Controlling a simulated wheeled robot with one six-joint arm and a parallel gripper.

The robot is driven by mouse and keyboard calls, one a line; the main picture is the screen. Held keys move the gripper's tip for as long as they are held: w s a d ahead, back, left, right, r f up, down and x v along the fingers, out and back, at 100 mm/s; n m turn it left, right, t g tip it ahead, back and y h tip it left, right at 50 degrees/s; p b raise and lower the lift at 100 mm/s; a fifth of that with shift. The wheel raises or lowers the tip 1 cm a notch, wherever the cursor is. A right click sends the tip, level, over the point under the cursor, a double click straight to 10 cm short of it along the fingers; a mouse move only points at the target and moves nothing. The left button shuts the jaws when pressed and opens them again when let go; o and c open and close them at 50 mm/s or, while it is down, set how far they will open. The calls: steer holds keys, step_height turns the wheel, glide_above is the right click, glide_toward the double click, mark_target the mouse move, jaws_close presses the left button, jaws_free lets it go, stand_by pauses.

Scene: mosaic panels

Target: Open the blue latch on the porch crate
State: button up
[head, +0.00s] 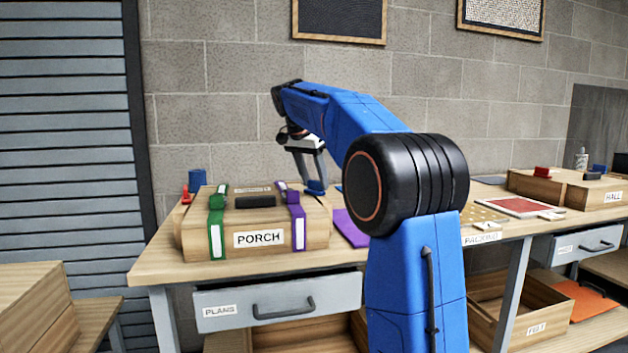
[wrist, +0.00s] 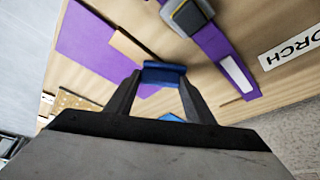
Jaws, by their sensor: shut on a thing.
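The porch crate (head: 270,218) is a closed wooden box on the bench, with a white PORCH label, a green strap and a purple strap (head: 296,222). Its label also shows at the right of the wrist view. My gripper (head: 313,180) is at the crate's right end, fingers pointing down. It is shut on the blue latch (head: 316,188). In the wrist view the blue latch (wrist: 163,74) sits between the fingertips. A second blue piece (wrist: 170,117) shows closer to the gripper body. I cannot tell whether the latch is swung open.
A red piece (head: 186,195) is at the crate's left end and a blue cylinder (head: 197,179) stands behind it. A purple sheet (head: 351,230) lies right of the crate. A drawer marked PLANS (head: 277,303) is below. Another crate marked HALL (head: 590,196) stands far right.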

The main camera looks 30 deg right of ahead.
steer(key=shift+w+d+m+g, duration=0.15)
steer(key=shift+m+g, duration=0.25)
steer(key=shift+m, duration=0.7)
steer(key=shift+w+d+m+g, duration=0.15)
steer(key=shift+m+g, duration=0.25)
steer(key=shift+m, duration=0.7)
steer(key=shift+s, duration=0.1)
steer(key=o, duration=1.1)
steer(key=shift+c, duration=0.2)
